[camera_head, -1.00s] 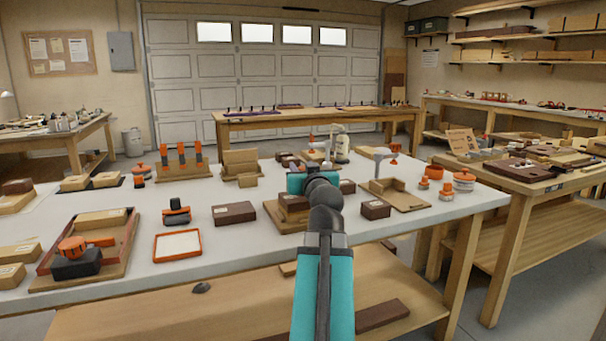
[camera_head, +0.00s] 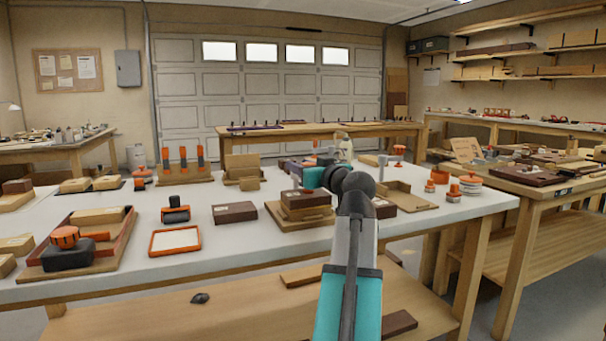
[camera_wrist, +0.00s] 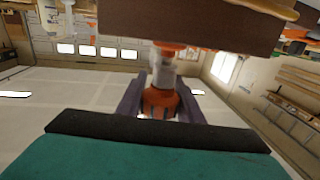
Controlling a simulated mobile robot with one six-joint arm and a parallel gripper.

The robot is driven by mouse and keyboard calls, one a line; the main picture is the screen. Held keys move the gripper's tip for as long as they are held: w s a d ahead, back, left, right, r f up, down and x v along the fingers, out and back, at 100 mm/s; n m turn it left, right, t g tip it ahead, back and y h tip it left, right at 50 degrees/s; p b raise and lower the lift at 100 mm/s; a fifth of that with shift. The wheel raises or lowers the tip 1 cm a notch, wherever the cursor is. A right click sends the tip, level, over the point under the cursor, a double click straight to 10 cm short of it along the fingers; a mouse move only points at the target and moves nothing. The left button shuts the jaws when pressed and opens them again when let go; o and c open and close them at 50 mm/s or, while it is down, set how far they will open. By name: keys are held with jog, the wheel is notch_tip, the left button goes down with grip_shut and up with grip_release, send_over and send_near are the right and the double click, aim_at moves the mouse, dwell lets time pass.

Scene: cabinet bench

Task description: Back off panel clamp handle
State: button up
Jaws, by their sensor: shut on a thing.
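In the wrist view, an orange clamp handle (camera_wrist: 160,101) with a pale shaft (camera_wrist: 162,75) stands between the two dark fingers of my gripper (camera_wrist: 160,106), which is shut on it. A brown panel (camera_wrist: 205,22) fills the top of that view, next to the shaft's end. In the head view my gripper (camera_head: 315,177) is over the far middle of the white bench, behind a brown block stack (camera_head: 305,205). Its fingertips and the held handle are mostly hidden there. A pale clamp with an orange top (camera_head: 398,150) stands further right.
Upright orange-handled tools (camera_head: 183,158) stand at the back. A second bench (camera_head: 500,178) is at the right.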

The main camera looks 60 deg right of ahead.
jog(key=n+y, duration=0.1)
jog(key=n+t+y+b, duration=0.1)
jog(key=y, duration=0.1)
jog(key=shift+w+a+r, duration=0.1)
jog(key=shift+w+a, duration=0.05)
jog(key=n+y, duration=0.2)
jog(key=y, duration=0.1)
jog(key=a+n+t+y, duration=0.1)
jog(key=y, duration=0.1)
jog(key=shift+w+r, duration=0.15)
jog(key=shift+r, duration=0.1)
jog(key=n+y+p, duration=0.1)
jog(key=n+y, duration=0.1)
jog(key=a+n+y, duration=0.1)
jog(key=y, duration=0.2)
jog(key=shift+r+n+g+p, duration=0.1)
jog(key=shift+n+g+p, duration=0.3)
jog(key=shift+s+a+n+g+y+p, duration=0.1)
jog(key=shift+a+n+g+y+p, duration=0.15)
jog(key=shift+n+y, duration=0.35)
jog(key=shift+s+a+n+g+y+p, duration=0.15)
jog(key=shift+n+g+y+p, duration=0.2)
jog(key=shift+y, duration=0.45)
jog(key=shift+a+n+g+y+p, duration=0.25)
jog(key=shift+n+y, duration=0.2)
jog(key=shift+y, duration=0.25)
jog(key=shift+n+g+y, duration=0.25)
jog(key=shift+n+y, duration=0.05)
jog(key=shift+y, duration=0.2)
